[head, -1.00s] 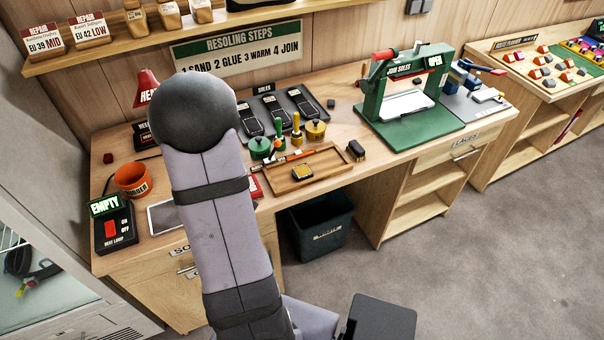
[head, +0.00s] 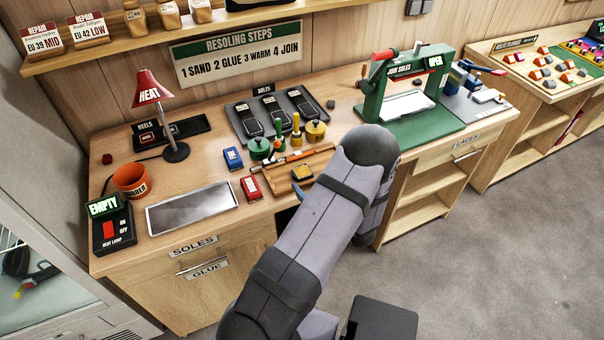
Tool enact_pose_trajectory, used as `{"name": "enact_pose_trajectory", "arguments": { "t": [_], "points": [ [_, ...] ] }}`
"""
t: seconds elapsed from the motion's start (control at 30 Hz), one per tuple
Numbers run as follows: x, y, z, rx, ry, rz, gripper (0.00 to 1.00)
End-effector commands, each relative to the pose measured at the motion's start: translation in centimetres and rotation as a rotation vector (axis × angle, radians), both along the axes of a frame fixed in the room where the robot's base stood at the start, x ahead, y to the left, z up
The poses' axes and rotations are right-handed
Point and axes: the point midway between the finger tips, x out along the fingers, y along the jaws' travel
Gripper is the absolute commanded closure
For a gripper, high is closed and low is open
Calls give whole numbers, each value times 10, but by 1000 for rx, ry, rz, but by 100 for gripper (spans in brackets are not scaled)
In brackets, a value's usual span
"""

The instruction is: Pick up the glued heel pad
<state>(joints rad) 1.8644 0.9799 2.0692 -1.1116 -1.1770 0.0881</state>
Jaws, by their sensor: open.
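A small dark pad with a shiny yellow top (head: 301,172), which looks like the glued heel pad, lies in the shallow wooden tray (head: 322,156) near the front of the bench. My arm covers the tray's right part. A small blue-grey part of my gripper (head: 298,190) shows beside my arm, just in front of the pad in the picture. The rest of my gripper is hidden behind the arm. It is open, and I cannot tell whether it touches the pad.
Red and blue small boxes (head: 251,188) stand left of the tray, with green and yellow pots (head: 262,148) behind it. A lamp (head: 152,91) and orange bucket (head: 131,180) stand further left. The green press (head: 431,119) is at right.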

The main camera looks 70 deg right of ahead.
Motion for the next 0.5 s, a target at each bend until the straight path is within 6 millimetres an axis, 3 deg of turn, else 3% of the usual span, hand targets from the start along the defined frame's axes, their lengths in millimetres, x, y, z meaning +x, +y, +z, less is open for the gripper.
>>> {"name": "enact_pose_trajectory", "arguments": {
  "t": [0.5],
  "points": [
    [14,-14,-7,-1,-2,0,30]
  ]
}}
